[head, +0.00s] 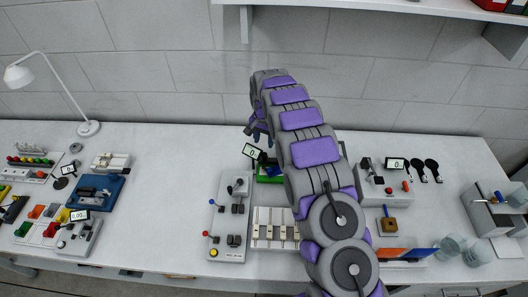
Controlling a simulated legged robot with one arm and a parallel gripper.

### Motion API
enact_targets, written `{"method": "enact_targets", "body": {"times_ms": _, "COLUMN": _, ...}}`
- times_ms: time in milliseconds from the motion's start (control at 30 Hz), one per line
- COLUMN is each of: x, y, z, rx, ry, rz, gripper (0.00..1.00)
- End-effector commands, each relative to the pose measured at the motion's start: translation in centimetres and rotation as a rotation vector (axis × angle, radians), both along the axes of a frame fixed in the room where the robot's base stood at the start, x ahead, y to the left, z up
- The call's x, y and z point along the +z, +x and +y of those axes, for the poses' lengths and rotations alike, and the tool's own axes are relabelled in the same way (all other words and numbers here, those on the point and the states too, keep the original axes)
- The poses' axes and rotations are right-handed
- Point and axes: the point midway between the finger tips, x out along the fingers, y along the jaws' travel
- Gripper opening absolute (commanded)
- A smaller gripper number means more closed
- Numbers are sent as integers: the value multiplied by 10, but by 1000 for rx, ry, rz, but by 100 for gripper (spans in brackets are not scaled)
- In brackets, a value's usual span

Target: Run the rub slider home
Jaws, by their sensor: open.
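A pale bank of sliders (265,244) lies on the bench in the middle, left of my arm. It has several upright tracks with small caps near their lower part. Its labels are too small to read, so I cannot tell which one is the rub slider. My arm hides its right side. My gripper (256,131) is up and behind the bank, above a green device with a small screen (252,152). It is small in view, partly covered by my arm, open, and I see nothing in it.
A grey lever panel (231,214) stands left of the sliders. A grey box with a display (389,182) is right of my arm, with a small brown block (389,225) in front. Glass cups (449,246) stand farther right. The bench left of the lever panel (165,190) is clear.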

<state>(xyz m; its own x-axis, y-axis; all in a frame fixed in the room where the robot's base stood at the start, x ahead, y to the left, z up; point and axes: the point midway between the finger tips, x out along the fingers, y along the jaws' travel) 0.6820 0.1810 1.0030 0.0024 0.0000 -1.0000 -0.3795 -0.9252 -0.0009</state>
Motion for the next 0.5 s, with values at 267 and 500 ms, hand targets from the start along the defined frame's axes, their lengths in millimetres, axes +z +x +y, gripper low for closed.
{"method": "enact_targets", "body": {"times_ms": 267, "x": -51, "y": -1, "z": 0, "rx": 0, "ry": -1, "rz": 5, "gripper": 50}}
{"method": "enact_targets", "body": {"times_ms": 500, "x": -68, "y": -1, "z": 0, "rx": 0, "ry": -2, "rz": 4, "gripper": 50}}
